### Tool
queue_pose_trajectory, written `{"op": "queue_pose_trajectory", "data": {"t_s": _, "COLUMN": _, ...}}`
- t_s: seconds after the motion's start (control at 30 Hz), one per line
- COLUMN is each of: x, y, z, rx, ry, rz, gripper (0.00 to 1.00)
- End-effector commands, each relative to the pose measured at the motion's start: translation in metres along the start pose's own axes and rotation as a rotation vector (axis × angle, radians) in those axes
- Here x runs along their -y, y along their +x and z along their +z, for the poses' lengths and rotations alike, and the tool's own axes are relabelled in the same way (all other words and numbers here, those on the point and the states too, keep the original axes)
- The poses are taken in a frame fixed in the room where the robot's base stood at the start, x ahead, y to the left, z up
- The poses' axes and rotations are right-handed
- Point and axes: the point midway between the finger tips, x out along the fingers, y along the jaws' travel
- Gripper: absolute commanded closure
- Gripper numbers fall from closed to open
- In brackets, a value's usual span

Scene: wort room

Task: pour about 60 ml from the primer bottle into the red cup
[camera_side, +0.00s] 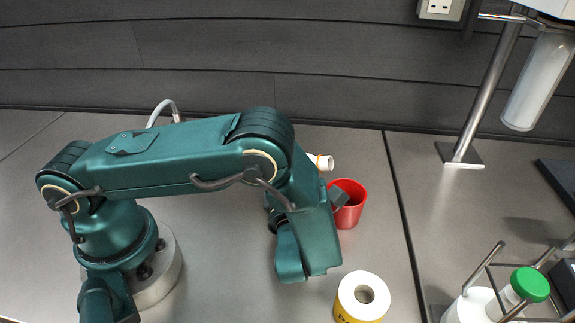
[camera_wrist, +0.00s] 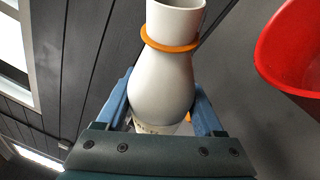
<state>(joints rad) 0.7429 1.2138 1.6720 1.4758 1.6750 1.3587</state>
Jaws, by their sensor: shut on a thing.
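The primer bottle is white with an orange ring round its neck; in the wrist view the bottle (camera_wrist: 162,85) is held between the two fingers of my gripper (camera_wrist: 160,108). In the side view the bottle's mouth end (camera_side: 326,162) shows behind my arm, tilted and pointing right, above and left of the red cup. The rest of the bottle is hidden there by my arm. The red cup (camera_side: 348,208) stands upright on the bench, partly behind my gripper (camera_side: 338,197). The cup (camera_wrist: 295,50) also shows at the right in the wrist view, apart from the bottle. I see no stream.
A yellow-and-white roll or tub (camera_side: 362,298) stands in front of the cup. A wire rack (camera_side: 487,268) with a green-capped white bottle (camera_side: 528,285) is at the lower right. A metal stand (camera_side: 480,95) is at the back right. The bench right of the cup is clear.

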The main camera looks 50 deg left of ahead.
Motion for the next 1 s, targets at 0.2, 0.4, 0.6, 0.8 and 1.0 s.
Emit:
{"op": "queue_pose_trajectory", "data": {"t_s": 0.2, "x": 0.0, "y": 0.0, "z": 0.0, "rx": 0.0, "ry": 0.0, "rz": 0.001, "gripper": 0.99}}
{"op": "queue_pose_trajectory", "data": {"t_s": 0.4, "x": 0.0, "y": 0.0, "z": 0.0, "rx": -0.001, "ry": -0.004, "rz": -0.001, "gripper": 0.99}}
{"op": "queue_pose_trajectory", "data": {"t_s": 0.6, "x": -0.003, "y": -0.001, "z": 0.004, "rx": -0.02, "ry": -0.071, "rz": -0.028, "gripper": 0.99}}
{"op": "queue_pose_trajectory", "data": {"t_s": 0.8, "x": -0.006, "y": -0.004, "z": 0.014, "rx": -0.071, "ry": -0.248, "rz": -0.101, "gripper": 0.99}}
{"op": "queue_pose_trajectory", "data": {"t_s": 1.0, "x": -0.007, "y": -0.008, "z": 0.024, "rx": -0.137, "ry": -0.469, "rz": -0.194, "gripper": 0.99}}
